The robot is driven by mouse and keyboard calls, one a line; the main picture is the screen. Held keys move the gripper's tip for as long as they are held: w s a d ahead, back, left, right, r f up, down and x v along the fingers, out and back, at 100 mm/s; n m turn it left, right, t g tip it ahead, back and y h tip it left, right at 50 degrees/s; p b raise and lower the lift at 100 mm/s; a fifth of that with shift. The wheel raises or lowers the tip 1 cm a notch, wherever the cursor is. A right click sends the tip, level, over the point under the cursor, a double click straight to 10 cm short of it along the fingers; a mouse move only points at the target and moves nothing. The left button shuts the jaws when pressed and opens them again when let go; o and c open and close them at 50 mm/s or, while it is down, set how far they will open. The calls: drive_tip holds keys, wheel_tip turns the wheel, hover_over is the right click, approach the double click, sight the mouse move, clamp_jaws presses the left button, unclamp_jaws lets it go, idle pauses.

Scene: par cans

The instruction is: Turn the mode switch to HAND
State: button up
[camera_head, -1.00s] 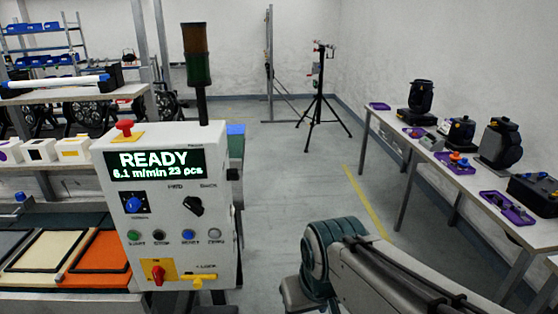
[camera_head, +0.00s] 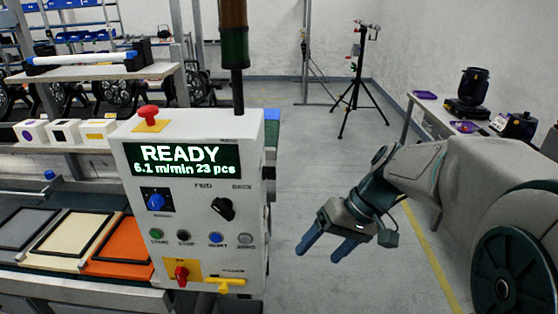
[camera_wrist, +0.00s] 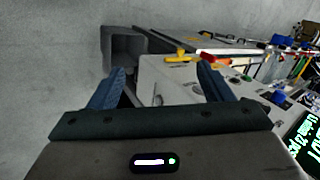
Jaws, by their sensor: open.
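The control box (camera_head: 190,220) stands at left in the head view, with a lit screen (camera_head: 182,160) reading READY, 6.1 m/min, 23 pcs. Below the screen are a blue knob (camera_head: 156,202) on a dark plate and a black rotary switch (camera_head: 222,208), its handle slanting from upper left to lower right. A label by the black switch seems to read FWD; I cannot read HAND anywhere. My gripper (camera_head: 325,247) is open and empty, right of the box and apart from it, fingers pointing down-left. The wrist view shows its blue fingers (camera_wrist: 161,75) spread, with the box beyond, tilted.
Several push buttons (camera_head: 184,236), a red switch (camera_head: 181,274) and a yellow handle (camera_head: 226,284) sit lower on the panel. A red mushroom button (camera_head: 149,114) tops the box. A conveyor (camera_head: 70,287) with framed panels lies left. Floor right of the box is clear.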

sight(271, 173)
drive_tip(key=w+d+r+n+t+y, duration=0.1)
drive_tip(key=w+d+r+n+y, duration=0.15)
drive_tip(key=w+y, duration=0.45)
drive_tip(key=w+d+r+n+y, duration=0.2)
drive_tip(key=w+r+y, duration=0.25)
drive_tip(key=w, duration=0.55)
drive_tip(key=a+f+p, duration=0.1)
drive_tip(key=a+p, duration=0.1)
drive_tip(key=a, duration=1.1)
drive_tip(key=shift+a+p, duration=0.3)
drive_tip(key=shift+c, duration=0.3)
drive_tip(key=c, duration=0.9)
